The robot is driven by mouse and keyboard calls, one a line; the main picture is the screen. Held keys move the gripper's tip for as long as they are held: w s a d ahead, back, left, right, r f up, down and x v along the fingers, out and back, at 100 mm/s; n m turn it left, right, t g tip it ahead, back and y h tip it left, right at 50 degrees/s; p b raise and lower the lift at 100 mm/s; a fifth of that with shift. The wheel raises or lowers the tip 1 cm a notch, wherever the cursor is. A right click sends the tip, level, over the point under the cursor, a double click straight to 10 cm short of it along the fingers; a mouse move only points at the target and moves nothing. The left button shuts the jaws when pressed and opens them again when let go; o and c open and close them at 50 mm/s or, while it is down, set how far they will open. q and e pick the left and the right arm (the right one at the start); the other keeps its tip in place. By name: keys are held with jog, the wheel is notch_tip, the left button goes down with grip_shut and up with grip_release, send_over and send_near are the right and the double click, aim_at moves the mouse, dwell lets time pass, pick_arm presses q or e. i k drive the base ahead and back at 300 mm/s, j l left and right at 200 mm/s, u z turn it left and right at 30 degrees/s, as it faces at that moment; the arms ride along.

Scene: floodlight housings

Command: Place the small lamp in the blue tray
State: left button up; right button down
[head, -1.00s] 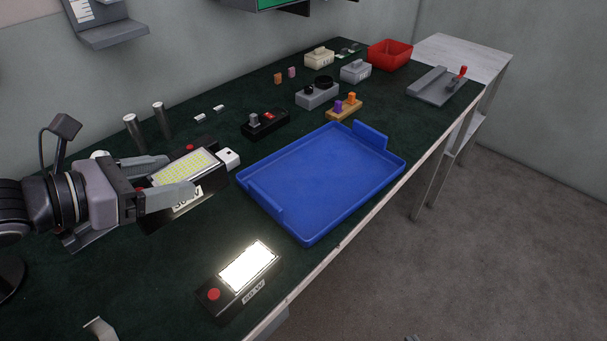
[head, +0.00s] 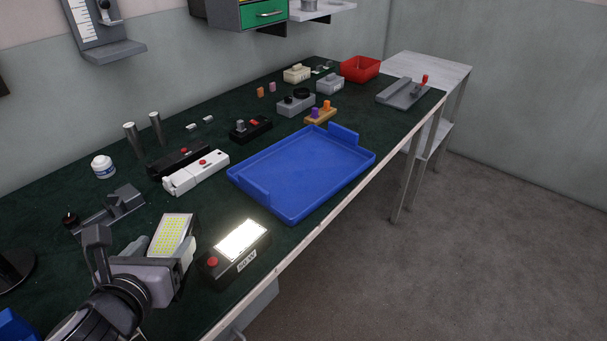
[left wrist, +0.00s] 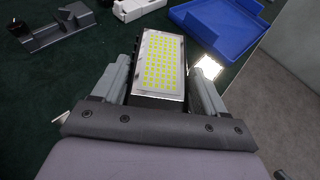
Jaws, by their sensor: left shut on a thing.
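My left gripper (head: 163,245) is shut on a lamp (head: 172,232) with a yellow-dotted, unlit panel facing up. The left wrist view shows this lamp (left wrist: 158,65) between the two fingers. It is near the front of the bench, left of a second lamp (head: 235,250). The second lamp is dark, with a lit white panel, a red button and a printed label. The blue tray (head: 262,198) lies flat and empty beyond both lamps, to the right. I cannot tell the lamps' sizes apart surely. My right gripper is not in view.
A white device (head: 196,173) and a black one (head: 178,160) lie left of the tray. A grey fixture (head: 118,208) stands behind my left gripper. Several small devices and a red bin (head: 360,68) are farther back. The bench's front edge drops to open floor.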

aim_at(297, 166)
jog(key=i+l+u, duration=0.3)
jog(key=l, duration=0.3)
jog(key=i+l+u, duration=0.35)
jog(key=i+l, duration=0.15)
jog(key=l, duration=0.2)
jog(key=i+l+u, duration=0.15)
jog(key=l, duration=0.25)
jog(key=i+l+u, duration=0.15)
jog(key=l, duration=0.25)
jog(key=l+u, duration=0.15)
jog(key=l, duration=0.25)
jog(key=i, duration=0.05)
